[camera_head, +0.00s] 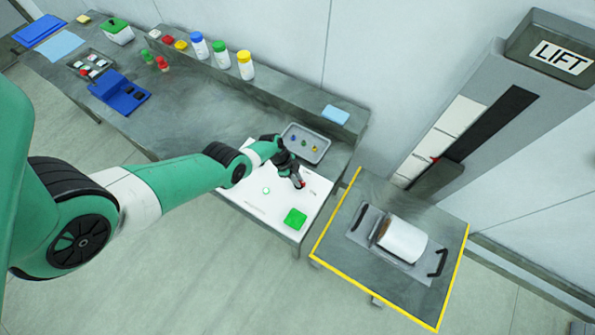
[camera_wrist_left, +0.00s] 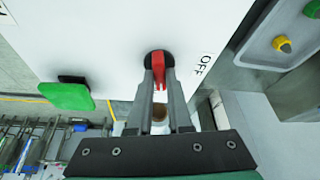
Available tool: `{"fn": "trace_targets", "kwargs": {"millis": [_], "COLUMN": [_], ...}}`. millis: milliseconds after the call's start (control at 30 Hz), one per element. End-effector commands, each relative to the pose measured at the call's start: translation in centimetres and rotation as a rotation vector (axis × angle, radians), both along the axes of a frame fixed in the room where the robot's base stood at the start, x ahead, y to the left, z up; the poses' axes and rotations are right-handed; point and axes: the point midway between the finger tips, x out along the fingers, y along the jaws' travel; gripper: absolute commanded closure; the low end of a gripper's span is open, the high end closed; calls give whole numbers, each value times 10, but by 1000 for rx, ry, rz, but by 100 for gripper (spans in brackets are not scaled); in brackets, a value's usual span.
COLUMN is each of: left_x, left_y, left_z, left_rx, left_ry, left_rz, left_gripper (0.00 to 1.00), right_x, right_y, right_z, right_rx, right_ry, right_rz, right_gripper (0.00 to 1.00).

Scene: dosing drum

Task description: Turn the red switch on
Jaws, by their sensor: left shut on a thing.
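The red switch (camera_wrist_left: 158,66) sits on a round black base on the white panel (camera_wrist_left: 110,45), with an "OFF" label (camera_wrist_left: 206,64) to its right in the left wrist view. My left gripper (camera_wrist_left: 160,78) is shut on the red switch, one finger on each side of it. In the head view the left gripper (camera_head: 297,179) is at the right part of the white panel (camera_head: 250,203), and only a small red bit of the switch (camera_head: 301,184) shows at its tip. My right gripper is in neither view.
A green block (camera_head: 295,218) and a small green button (camera_head: 266,190) are on the panel. A grey tray (camera_head: 318,157) with small coloured pieces lies behind the gripper. A yellow-edged table (camera_head: 340,262) with a white drum (camera_head: 403,240) stands to the right.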

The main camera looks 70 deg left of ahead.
Motion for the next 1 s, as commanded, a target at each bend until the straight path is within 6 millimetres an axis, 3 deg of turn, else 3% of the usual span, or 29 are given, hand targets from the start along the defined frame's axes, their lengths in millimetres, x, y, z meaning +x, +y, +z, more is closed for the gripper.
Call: {"fn": "trace_targets", "kwargs": {"millis": [400,1000], "left_x": [1,1], "left_y": [2,2], "left_z": [-3,-1], "left_rx": [5,5], "left_ry": [0,-1], "left_rz": [-227,-268], "left_gripper": [100,100], "right_x": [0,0], "right_y": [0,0], "right_z": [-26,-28], "right_rx": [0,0], "right_ry": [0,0], "right_rz": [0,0], "right_gripper": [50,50]}}
